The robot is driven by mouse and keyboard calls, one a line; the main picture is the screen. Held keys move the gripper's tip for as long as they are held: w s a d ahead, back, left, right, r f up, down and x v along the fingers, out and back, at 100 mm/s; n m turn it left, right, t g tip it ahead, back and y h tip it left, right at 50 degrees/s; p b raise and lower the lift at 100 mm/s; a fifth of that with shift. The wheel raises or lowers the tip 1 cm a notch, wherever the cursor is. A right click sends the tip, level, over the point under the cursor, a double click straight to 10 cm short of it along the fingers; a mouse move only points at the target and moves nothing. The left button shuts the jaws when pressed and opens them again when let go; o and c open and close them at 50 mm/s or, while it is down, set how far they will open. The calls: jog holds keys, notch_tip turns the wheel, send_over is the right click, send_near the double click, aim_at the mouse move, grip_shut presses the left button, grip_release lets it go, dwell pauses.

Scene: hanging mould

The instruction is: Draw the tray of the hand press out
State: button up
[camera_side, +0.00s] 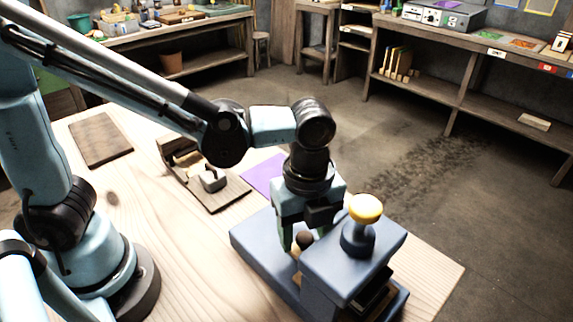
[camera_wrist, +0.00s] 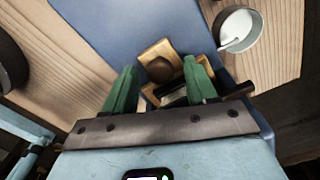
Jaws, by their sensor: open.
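The hand press (camera_side: 350,250) is a blue block with a yellow-topped knob (camera_side: 366,208), standing on a long blue base (camera_side: 252,240). Its tray (camera_wrist: 157,50) shows in the wrist view as a light wooden piece with a dark round knob (camera_wrist: 160,69); the rest of it is partly hidden by my gripper. The dark knob also shows in the side view (camera_side: 305,239). My gripper (camera_wrist: 160,67) is open and points down over the base, beside the press block. Its green fingers appear on either side of the knob, with gaps showing. I cannot tell their exact height against it.
A white cup (camera_wrist: 240,26) with a stick in it stands beside the base in the wrist view. On the wooden table are a purple sheet (camera_side: 263,175), a wooden fixture (camera_side: 212,182) and a brown board (camera_side: 100,139).

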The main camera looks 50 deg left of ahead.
grip_shut()
jog(key=a, duration=1.3)
grip_release()
jog(key=shift+r, duration=0.1)
notch_tip(320, 180, up, 12)
dwell(0.8)
